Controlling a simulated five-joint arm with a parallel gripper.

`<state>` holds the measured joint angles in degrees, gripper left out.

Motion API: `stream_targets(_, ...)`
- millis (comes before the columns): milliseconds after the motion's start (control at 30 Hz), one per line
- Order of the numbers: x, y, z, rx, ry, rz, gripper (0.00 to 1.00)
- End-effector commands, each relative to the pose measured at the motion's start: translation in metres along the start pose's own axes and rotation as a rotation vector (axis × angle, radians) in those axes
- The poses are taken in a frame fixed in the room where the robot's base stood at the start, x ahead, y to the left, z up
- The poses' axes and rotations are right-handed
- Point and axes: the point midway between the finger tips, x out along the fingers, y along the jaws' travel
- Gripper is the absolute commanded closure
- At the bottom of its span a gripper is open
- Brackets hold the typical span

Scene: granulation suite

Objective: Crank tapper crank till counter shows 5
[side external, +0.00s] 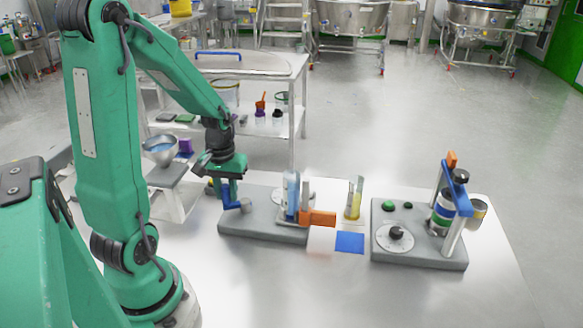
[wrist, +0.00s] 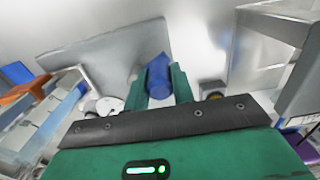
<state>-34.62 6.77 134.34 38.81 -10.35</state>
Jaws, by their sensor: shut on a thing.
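The tapper has a grey base (side external: 262,232) on the table, with a blue crank (side external: 231,203) at its left end. A clear cylinder with blue in it (side external: 292,190) stands upright on the tapper. A pale round dial (side external: 307,198) shows partly behind it; I cannot read any number there. My gripper (side external: 229,182) points down over the crank and is shut on its blue handle. In the wrist view, the blue handle (wrist: 159,70) sits between the two green fingers of my gripper (wrist: 161,84). The fingers hide part of the handle.
A cylinder with yellow contents (side external: 354,200), a blue square (side external: 350,242) and a second grey device (side external: 418,252) with a dial stand further right. The front table is clear.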

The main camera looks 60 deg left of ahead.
Motion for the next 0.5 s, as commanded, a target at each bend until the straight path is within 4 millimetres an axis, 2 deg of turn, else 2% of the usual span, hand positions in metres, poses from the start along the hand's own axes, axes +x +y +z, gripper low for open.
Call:
stream_targets(267, -0.001, -0.001, -0.004, -0.002, 0.003, 0.001, 0.9)
stream_targets(500, -0.001, -0.003, -0.018, -0.001, 0.005, 0.001, 0.9)
